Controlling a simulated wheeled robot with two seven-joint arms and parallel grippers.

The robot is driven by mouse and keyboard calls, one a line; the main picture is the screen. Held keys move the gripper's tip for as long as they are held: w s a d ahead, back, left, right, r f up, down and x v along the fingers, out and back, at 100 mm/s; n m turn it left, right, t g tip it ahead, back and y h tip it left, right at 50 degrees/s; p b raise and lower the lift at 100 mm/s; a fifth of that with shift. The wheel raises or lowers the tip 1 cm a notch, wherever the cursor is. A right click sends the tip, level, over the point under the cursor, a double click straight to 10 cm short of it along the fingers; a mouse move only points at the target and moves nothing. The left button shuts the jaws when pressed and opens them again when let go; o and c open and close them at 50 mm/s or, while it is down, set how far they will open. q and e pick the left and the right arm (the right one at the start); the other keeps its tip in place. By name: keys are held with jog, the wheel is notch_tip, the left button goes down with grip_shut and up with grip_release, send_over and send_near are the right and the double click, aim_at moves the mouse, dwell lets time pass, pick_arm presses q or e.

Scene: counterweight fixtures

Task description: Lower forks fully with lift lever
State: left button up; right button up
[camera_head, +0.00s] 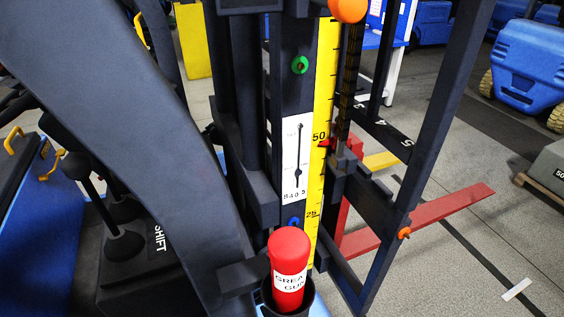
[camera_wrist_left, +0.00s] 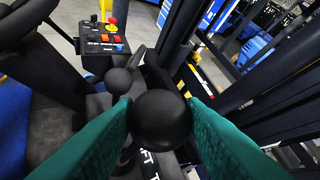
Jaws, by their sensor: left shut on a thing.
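In the left wrist view my left gripper (camera_wrist_left: 160,112) has its green fingers shut on the black ball knob (camera_wrist_left: 160,122) of a lever. Below the knob, partly covered lettering ending in "FT" shows on the console. My left gripper does not show in the head view, and my right gripper is in neither view. A red fork (camera_head: 430,217) reaches right from the mast in the head view, held above the floor. A yellow scale (camera_head: 323,95) runs along the mast. A red pointer (camera_head: 324,143) sits just below its 50 mark.
Another black lever knob (camera_wrist_left: 119,80) stands beyond the held one, near a box with a red button (camera_wrist_left: 112,20). A red grease tube (camera_head: 289,262) stands by the mast. A blue machine (camera_head: 530,65) and a grey block (camera_head: 552,165) on a pallet are at right.

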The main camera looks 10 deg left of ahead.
pick_arm(q)
jog(key=shift+o, duration=0.2)
jog(key=w+d+f+p, duration=0.1)
jog(key=w+d+p, duration=0.1)
jog(key=w+d, duration=0.2)
jog(key=d, duration=0.3)
jog(key=shift+d+f, duration=0.15)
jog(key=shift+r, duration=0.2)
dwell(0.9)
jog(key=s+a, duration=0.1)
jog(key=a, duration=0.1)
jog(key=s+a, duration=0.1)
jog(key=a, duration=0.2)
jog(key=s+a+r+b, duration=0.1)
jog(key=s+a, duration=0.1)
jog(key=shift+a, duration=0.15)
jog(key=shift+c, duration=0.2)
jog(key=o, duration=0.8)
jog(key=shift+s, duration=0.1)
jog(key=shift+o, duration=0.2)
